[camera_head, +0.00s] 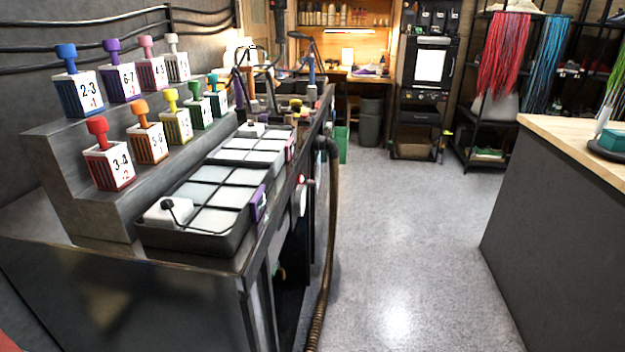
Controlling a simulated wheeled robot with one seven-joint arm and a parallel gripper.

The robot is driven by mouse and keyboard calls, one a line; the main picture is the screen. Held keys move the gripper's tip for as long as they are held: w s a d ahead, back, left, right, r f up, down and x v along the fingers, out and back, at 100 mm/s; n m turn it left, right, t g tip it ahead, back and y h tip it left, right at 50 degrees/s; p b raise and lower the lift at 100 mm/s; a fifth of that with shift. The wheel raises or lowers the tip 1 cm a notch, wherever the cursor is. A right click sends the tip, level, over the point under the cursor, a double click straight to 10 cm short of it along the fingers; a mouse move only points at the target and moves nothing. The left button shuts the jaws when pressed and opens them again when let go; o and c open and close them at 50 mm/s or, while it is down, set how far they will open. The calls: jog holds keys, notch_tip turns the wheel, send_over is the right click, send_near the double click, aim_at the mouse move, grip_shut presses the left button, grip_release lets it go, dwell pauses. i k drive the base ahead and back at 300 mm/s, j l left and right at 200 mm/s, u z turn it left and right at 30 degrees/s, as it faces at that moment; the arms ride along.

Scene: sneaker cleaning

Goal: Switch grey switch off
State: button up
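No part that I can surely name as the grey switch stands out. On the front side of the dark workbench, a small light-coloured round fitting (300,200) sits below a glowing red light (302,179). Both are small, and I cannot tell whether the fitting is a switch or what position it is in. My gripper is not in view.
The workbench (130,290) at left carries trays with white compartments (205,195) and stepped shelves of numbered boxes with coloured knobs (108,165). A brown hose (331,220) hangs along its side. A wood-topped counter (570,140) stands at right. The floor between (410,230) is clear.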

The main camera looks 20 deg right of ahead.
aim_at(310, 182)
jog(key=i+l+z, duration=0.15)
jog(key=i+l, duration=0.15)
jog(key=i, duration=0.45)
jog(key=i+l+z, duration=0.2)
jog(key=i, duration=0.55)
jog(key=i+z, duration=0.15)
jog(key=i, duration=0.65)
